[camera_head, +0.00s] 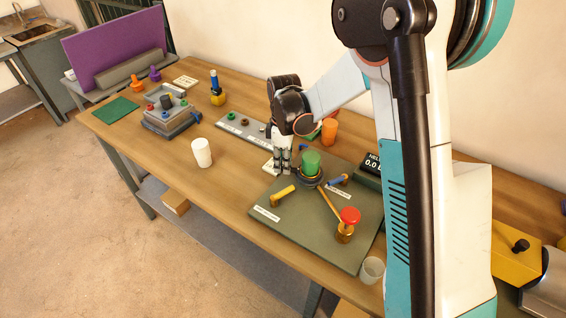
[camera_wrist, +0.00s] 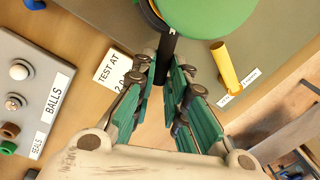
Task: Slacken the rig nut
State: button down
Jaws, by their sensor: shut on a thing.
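The rig is a grey-green plate (camera_head: 290,232) on the bench. A green cylinder (camera_head: 311,160) stands on it in a dark ring (camera_head: 308,182), which looks like the nut. In the wrist view the green top (camera_wrist: 220,15) fills the upper edge, and a black bar (camera_wrist: 166,52) sticks out from the dark rim under it. My gripper (camera_head: 282,170) points down at the left side of the ring. Its green-padded fingers (camera_wrist: 168,75) are closed on the black bar. The finger contact is partly hidden by the fingers.
A yellow peg (camera_head: 284,195), a blue peg (camera_head: 339,180) and a red-topped brass fitting (camera_head: 348,222) stand on the plate. A labelled grey tray (camera_head: 235,128) lies behind left.

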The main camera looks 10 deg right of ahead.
jog(key=c, duration=1.6)
grip_release()
jog(key=r, duration=1.2)
jog(key=shift+w+d, duration=0.15)
jog(key=shift+w, duration=0.25)
jog(key=s+d+r+m+t, duration=0.4)
jog(key=s+r+m, duration=0.4)
jog(key=s, duration=0.5)
jog(key=s+d+m+t, duration=0.1)
jog(key=s+m, duration=0.1)
jog(key=s, duration=0.2)
jog(key=s+d+m+t, duration=0.1)
jog(key=s+m, duration=0.1)
jog(key=s, duration=0.2)
jog(key=s+d+m+t, duration=0.1)
jog(key=s+t, duration=0.1)
jog(key=s, duration=0.2)
jog(key=shift+f+m, duration=0.2)
jog(key=shift+m, duration=0.2)
